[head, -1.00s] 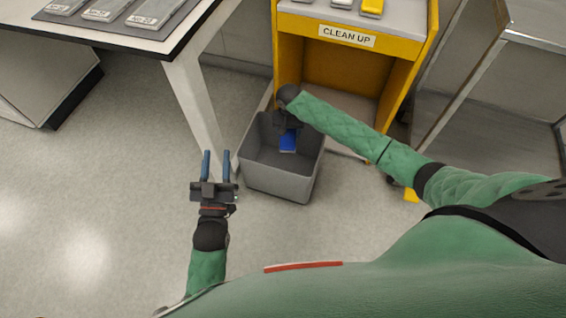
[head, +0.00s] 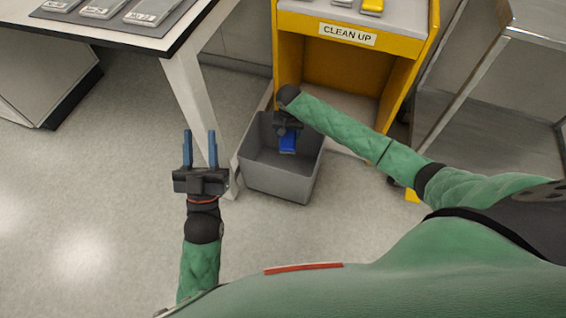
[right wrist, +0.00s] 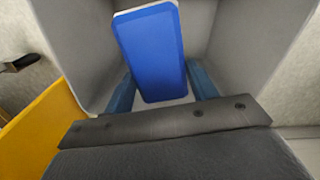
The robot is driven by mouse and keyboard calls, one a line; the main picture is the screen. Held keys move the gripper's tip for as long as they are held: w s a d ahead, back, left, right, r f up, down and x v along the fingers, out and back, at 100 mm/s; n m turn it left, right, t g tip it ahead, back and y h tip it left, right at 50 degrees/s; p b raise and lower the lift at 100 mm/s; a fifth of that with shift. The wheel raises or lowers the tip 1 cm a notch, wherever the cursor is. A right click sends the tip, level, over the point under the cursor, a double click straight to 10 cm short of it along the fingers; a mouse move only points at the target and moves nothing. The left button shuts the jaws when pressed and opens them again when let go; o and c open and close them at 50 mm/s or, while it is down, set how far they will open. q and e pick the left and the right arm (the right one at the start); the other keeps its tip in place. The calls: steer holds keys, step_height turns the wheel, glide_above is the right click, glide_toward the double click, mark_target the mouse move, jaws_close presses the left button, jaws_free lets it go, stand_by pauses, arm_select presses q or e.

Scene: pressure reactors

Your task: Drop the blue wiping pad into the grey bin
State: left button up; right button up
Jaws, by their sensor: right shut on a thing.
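The blue wiping pad (head: 287,141) is held by my right gripper (head: 287,132) over the open grey bin (head: 277,183). In the right wrist view the pad (right wrist: 152,52) sits between the two blue fingers of the right gripper (right wrist: 160,90), with the bin's grey inner walls (right wrist: 245,45) around it. The right gripper is shut on the pad; whether the pad touches the bin floor I cannot tell. My left gripper (head: 199,150) is open and empty, left of the bin, with its fingers apart.
A yellow station (head: 357,65) labelled CLEAN UP stands behind the bin, with a yellow item (head: 372,6) on top. A white table (head: 178,42) with grey trays is at the left. A metal cart (head: 475,95) is at the right. The floor at the left is clear.

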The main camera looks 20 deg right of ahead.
arm_select(q)
steer(key=shift+s+a+r+t, duration=0.15)
steer(key=shift+s+r+t, duration=0.15)
steer(key=shift+r, duration=0.4)
steer(key=shift+s+a+r+t, duration=0.1)
steer(key=shift+s+r+t, duration=0.2)
steer(key=shift+r, duration=0.4)
arm_select(e)
steer(key=shift+f, duration=0.1)
steer(key=o, duration=1.2)
